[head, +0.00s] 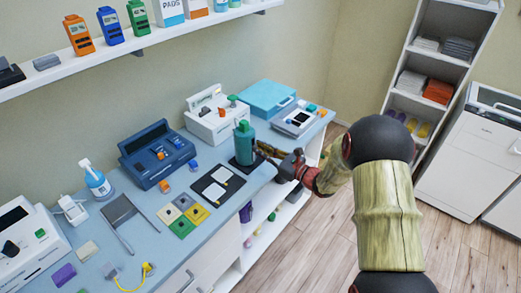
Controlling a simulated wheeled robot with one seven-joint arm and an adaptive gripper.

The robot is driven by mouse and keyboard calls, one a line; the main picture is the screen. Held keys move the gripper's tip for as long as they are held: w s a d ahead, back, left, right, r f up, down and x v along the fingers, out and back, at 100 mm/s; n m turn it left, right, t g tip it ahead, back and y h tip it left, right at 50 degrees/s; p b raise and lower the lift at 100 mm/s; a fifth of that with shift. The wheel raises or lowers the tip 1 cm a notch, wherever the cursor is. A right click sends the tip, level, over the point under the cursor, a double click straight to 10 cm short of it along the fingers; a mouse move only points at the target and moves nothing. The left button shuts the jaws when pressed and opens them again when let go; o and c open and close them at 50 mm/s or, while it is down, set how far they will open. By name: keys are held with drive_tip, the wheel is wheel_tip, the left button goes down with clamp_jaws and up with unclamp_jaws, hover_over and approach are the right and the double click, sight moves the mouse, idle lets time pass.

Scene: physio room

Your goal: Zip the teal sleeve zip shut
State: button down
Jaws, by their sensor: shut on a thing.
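The teal sleeve (245,146) stands upright on a dark base near the front edge of the blue-grey counter, with a green piece at its top. My gripper (259,149) reaches in from the right, its fingertips at the right side of the sleeve. The jaws are shut on a small part there, which I take to be the zip's pull. The pull itself and the zip's line are too small and too covered by the fingers to make out.
A dark blue case (157,158) and a white device (217,120) stand behind and left of the sleeve. A black board with white cards (218,187) lies in front-left. A teal box (266,98) and a grey device (299,121) are behind. Open floor (320,250) lies right.

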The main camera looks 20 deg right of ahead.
sight(254, 158)
wheel_tip(254, 158, down, 7)
drive_tip(key=b, duration=0.3)
drive_tip(key=shift+r, duration=0.15)
drive_tip(key=c, duration=2.2)
unclamp_jaws()
drive_tip(key=o, duration=0.4)
drive_tip(key=shift+r, duration=0.1)
drive_tip(key=shift+c, duration=0.2)
drive_tip(key=v, duration=1.2)
